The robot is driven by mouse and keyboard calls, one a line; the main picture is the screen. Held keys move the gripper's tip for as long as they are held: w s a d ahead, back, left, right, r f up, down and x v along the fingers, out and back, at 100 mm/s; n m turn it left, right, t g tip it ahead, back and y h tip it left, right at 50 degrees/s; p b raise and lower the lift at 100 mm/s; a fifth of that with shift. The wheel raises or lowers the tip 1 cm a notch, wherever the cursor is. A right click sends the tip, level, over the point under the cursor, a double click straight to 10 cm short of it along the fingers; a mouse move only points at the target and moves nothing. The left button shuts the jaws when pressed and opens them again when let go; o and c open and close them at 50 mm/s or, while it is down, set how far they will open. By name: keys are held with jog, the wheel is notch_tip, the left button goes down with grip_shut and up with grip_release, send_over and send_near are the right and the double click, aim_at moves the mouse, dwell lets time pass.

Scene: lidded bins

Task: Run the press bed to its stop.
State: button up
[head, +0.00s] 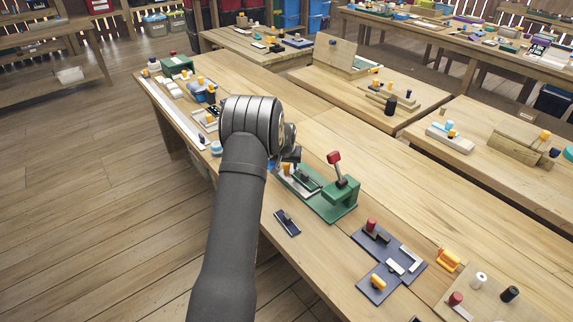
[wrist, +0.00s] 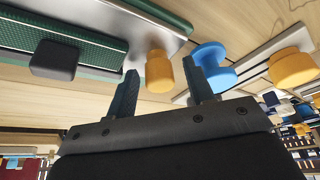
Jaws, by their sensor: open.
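The green press (head: 341,200) stands on the near bench, with a red-knobbed lever (head: 334,158) tilted up. Its bed area, a pale plate with a dark block (head: 304,177), lies to its left, partly hidden by my arm. In the wrist view a green textured strip (wrist: 100,27) carries a black block (wrist: 55,60), beside a grey metal plate (wrist: 148,24). A yellow knob (wrist: 158,72) shows between the tips of my gripper (wrist: 160,80). My gripper is open; I cannot tell whether the knob is inside the jaws or beyond them.
A blue knob (wrist: 210,54) and another yellow knob (wrist: 291,67) are to the right in the wrist view. A small dark plate (head: 287,223) lies in front of the press, and a dark L-shaped board (head: 399,250) lies to the right. Bare bench lies behind the press.

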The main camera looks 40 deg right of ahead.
aim_at(305, 182)
jog(key=c, duration=1)
jog(key=s, duration=1.1)
jog(key=o, duration=1)
